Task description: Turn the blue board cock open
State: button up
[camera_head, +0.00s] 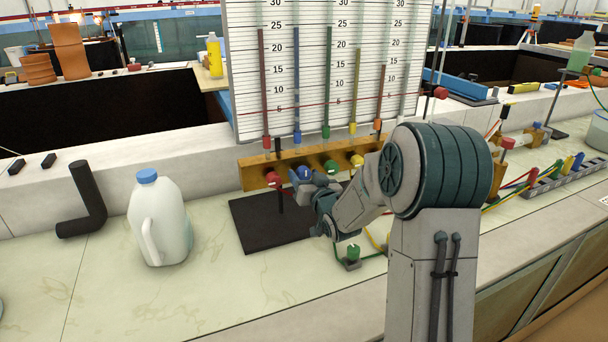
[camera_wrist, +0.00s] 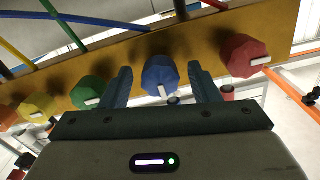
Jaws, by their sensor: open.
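The blue cock (camera_wrist: 160,75) is a faceted knob with a white pointer mark on the wooden board (camera_wrist: 195,42). In the wrist view it sits between the two fingers of my gripper (camera_wrist: 160,88), which are open with a gap on each side of the knob. In the head view the blue cock (camera_head: 304,173) shows just beyond my gripper (camera_head: 314,182), which partly covers it. The red cock (camera_wrist: 244,56) and the green cock (camera_wrist: 87,92) are its neighbours, outside the fingers.
A yellow cock (camera_head: 357,160) is further along the board. A scale panel with coloured tubes (camera_head: 330,60) rises behind. A black base plate (camera_head: 262,225) lies below on the bench. A white jug (camera_head: 158,222) and a black elbow pipe (camera_head: 88,200) stand left, with clear bench around them.

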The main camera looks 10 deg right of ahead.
jog(key=shift+w+a, duration=0.1)
jog(key=shift+w, duration=0.35)
jog(key=c, duration=1)
